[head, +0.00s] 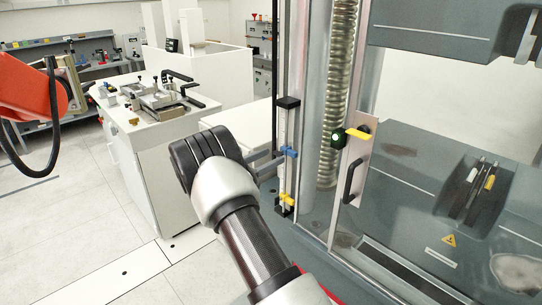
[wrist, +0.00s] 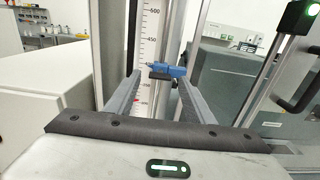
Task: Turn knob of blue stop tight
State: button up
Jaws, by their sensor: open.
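The blue stop (head: 291,152) sits on a vertical rail with a scale, on the front of the machine's column. In the wrist view the blue stop (wrist: 173,71) shows a small blue knob (wrist: 152,66) on its left and a dark piece below. My gripper (head: 280,160) points at the rail at about the stop's height. In the wrist view its fingers (wrist: 160,79) are apart and empty, with the stop and knob framed between the tips. I cannot tell whether the tips reach around the knob or stop short of it.
A yellow stop (head: 287,200) sits lower on the same rail. To the right is a clear door with a black handle (head: 353,180) and a yellow latch piece (head: 358,134). A white bench (head: 160,150) with fixtures stands at left. Floor is clear at lower left.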

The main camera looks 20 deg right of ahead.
jog(key=shift+w+d, duration=0.2)
jog(key=shift+d, duration=0.4)
jog(key=c, duration=1)
jog(key=shift+c, duration=0.2)
